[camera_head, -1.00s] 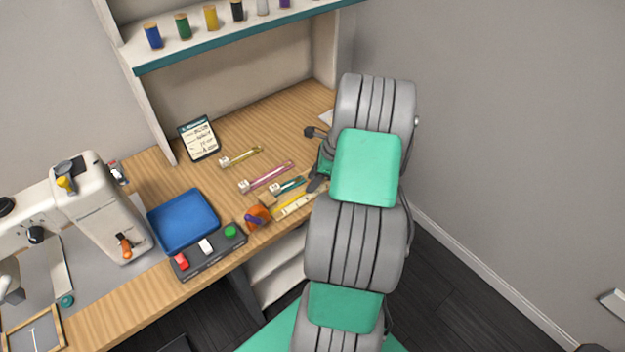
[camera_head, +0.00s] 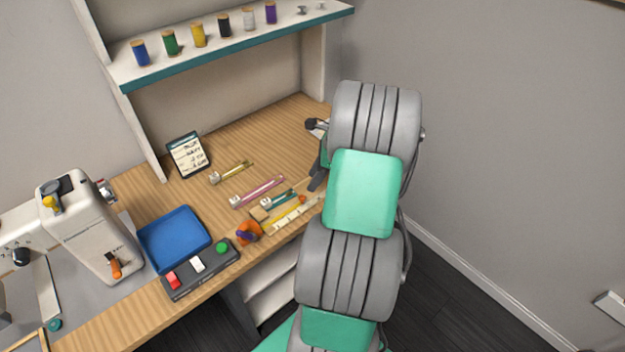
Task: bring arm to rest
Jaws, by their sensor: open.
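My arm stands in the right half of the head view, with grey ribbed links and green covers. My gripper (camera_head: 317,155) shows at the right end of the wooden table, mostly hidden behind my arm. Its dark fingers point left over the table and look apart. I see nothing held in them. How high it is above the table top is hard to tell.
The table (camera_head: 262,133) holds a sewing machine (camera_head: 85,232), a blue tray (camera_head: 174,240), a button box (camera_head: 201,268), a small sign (camera_head: 188,155) and several zippers and rulers. A shelf (camera_head: 240,41) with thread spools stands behind.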

